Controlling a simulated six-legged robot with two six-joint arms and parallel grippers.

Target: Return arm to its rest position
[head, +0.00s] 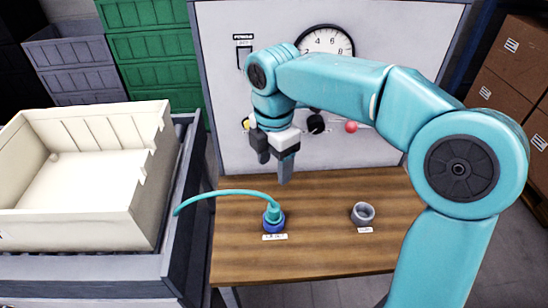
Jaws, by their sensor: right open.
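My right arm reaches in from the right over the wooden table (310,255). My right gripper (273,172), with dark fingers, points down above the back part of the table. It is open, and I see nothing between its fingers. A teal hose or cable with a blue-collared end (273,217) stands on the table below and in front of the gripper, apart from it. A grey ring-shaped holder (363,213) sits further right on the table. My left gripper does not show.
A cream bin (90,215) stands on a grey stand at the left. A white panel with a dial gauge (327,40) and small knobs stands behind the table. Green crates (150,55) are at the back left, brown boxes (505,75) at the right. The table's front is clear.

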